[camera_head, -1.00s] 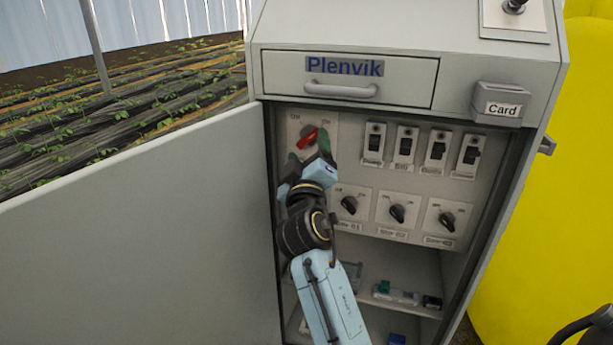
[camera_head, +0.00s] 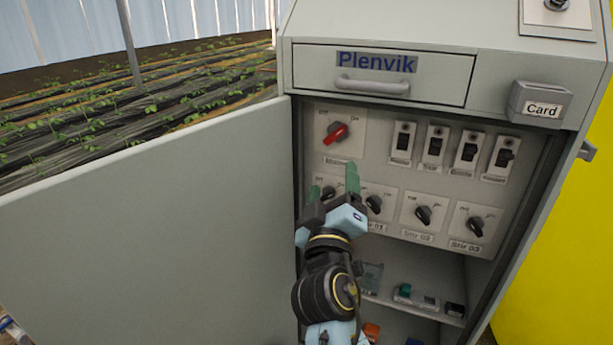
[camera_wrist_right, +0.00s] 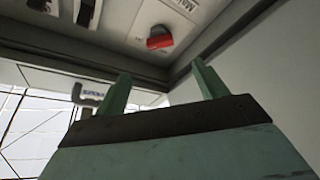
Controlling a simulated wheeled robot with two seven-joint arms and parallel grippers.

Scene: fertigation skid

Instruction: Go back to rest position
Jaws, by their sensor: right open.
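My right gripper (camera_head: 334,187) is open and empty in front of the cabinet's control panel, below the red main knob (camera_head: 336,133). Its two green fingers stand apart, and they also show in the right wrist view (camera_wrist_right: 160,92). The red knob appears beyond the fingers in the right wrist view (camera_wrist_right: 159,38), clear of them. The gripper partly covers the left part of the lower row of black knobs. My left gripper is not in view.
The open cabinet door (camera_head: 150,220) stands close on the left of my right arm. Black switches (camera_head: 436,146) and black knobs (camera_head: 424,215) line the panel. A drawer handle (camera_head: 372,86) and a card box (camera_head: 540,104) are above. A shelf (camera_head: 420,304) holds small parts below.

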